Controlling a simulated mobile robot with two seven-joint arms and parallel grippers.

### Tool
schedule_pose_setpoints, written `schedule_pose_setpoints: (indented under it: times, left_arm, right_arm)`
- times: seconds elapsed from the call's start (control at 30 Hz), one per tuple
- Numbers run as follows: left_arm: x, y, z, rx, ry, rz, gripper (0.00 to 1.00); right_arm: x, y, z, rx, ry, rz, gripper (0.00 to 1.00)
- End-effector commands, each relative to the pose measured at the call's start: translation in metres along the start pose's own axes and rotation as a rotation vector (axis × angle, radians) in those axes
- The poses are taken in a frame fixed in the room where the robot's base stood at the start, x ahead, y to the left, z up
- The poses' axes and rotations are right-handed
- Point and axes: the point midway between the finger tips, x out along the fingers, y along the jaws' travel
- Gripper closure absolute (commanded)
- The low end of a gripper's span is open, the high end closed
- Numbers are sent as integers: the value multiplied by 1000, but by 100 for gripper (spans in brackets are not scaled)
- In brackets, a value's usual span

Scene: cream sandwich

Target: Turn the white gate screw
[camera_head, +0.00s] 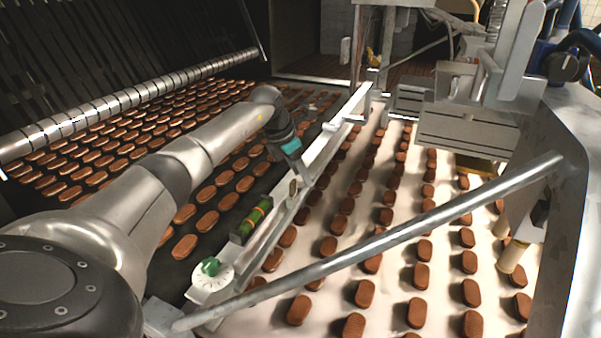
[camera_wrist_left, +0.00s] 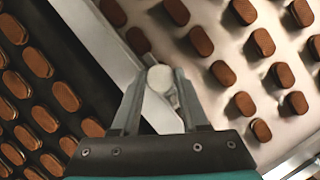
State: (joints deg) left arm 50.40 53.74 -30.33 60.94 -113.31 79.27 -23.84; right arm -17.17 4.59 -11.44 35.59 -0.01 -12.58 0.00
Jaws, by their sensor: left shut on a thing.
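The white gate screw (camera_wrist_left: 160,77) is a pale round knob on the metal gate rail, seen in the left wrist view. My left gripper (camera_wrist_left: 160,86) has one finger on each side of it and is shut on it. In the head view my left gripper (camera_head: 299,176) reaches down to the rail (camera_head: 327,145) from the left. There the fingers mostly hide the screw. My right gripper is not in view.
Brown oval biscuits lie in rows on the dark belt at left and on the pale belt (camera_head: 345,275) at right. A metal bar (camera_head: 390,238) crosses the front.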

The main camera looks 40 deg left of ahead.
Motion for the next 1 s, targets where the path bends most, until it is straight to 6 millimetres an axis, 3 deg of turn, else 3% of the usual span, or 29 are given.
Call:
schedule_pose_setpoints:
  times: [0.03,0.3,0.67,1.0]
  left_arm:
    - [0,0,0,0,0,0,73]
    - [0,0,0,0,0,-1,100]
    - [-1,0,0,-30,1,11,100]
    - [-4,-2,2,-223,0,93,100]
  right_arm:
    - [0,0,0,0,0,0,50]
    - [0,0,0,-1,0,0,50]
    - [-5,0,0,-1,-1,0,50]
    - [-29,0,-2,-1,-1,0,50]
